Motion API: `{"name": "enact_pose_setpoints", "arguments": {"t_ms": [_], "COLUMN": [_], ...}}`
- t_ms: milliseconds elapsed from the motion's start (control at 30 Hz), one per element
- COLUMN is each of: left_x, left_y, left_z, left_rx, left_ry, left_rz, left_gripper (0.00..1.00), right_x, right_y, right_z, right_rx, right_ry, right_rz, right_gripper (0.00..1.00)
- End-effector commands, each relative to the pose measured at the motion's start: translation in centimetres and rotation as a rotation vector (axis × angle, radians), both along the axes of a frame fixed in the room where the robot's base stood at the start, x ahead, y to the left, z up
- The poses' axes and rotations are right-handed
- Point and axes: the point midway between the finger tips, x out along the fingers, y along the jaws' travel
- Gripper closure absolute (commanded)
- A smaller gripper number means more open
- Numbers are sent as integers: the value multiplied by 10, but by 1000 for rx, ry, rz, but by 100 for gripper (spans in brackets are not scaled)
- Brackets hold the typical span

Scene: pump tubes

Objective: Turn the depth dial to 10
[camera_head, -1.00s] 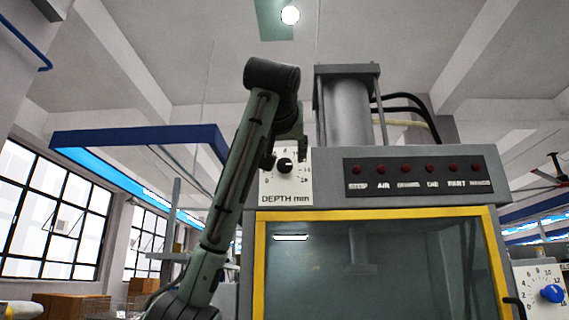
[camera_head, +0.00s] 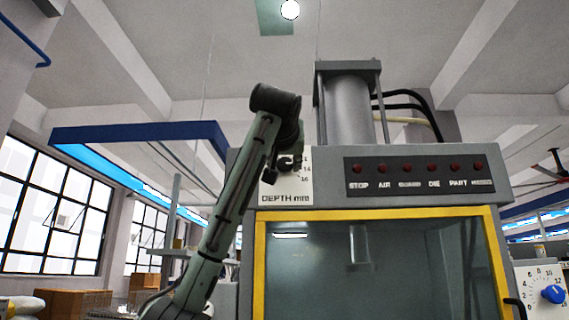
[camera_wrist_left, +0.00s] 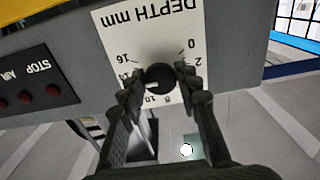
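The black depth dial knob (camera_wrist_left: 160,78) sits on a white plate (camera_wrist_left: 107,22) marked "DEPTH mm", upside down in the left wrist view. A pale mark shows on the knob's left part there; its exact reading is hard to tell. My left gripper (camera_wrist_left: 159,72) has its fingers apart, one on each side of the knob, with little or no gap to it. In the head view the left gripper (camera_head: 288,160) is in front of the plate (camera_head: 286,198) and hides most of the dial. My right gripper is out of view.
The grey machine has a row of red buttons (camera_head: 433,168) right of the plate. Below is a yellow-framed window (camera_head: 375,214). A second dial with a blue knob (camera_head: 553,294) is at lower right. A metal cylinder (camera_head: 349,110) and black hoses stand on top.

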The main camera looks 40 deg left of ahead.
Motion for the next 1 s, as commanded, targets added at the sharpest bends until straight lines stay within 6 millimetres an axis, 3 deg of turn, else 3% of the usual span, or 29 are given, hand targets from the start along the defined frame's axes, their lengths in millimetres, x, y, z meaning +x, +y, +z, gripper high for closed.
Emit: {"name": "enact_pose_setpoints", "arguments": {"t_ms": [133,433,1000], "left_x": [0,0,1], "left_y": [0,-1,-3], "left_z": [0,-1,-1], "left_rx": [0,-37,-419], "left_ry": [0,-22,-254], "left_rz": [0,-2,-4], "left_gripper": [97,97,97], "right_x": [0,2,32], "right_y": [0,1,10], "right_z": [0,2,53], "right_rx": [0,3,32], "right_ry": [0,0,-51], "right_rz": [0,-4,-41], "right_gripper": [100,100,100]}}
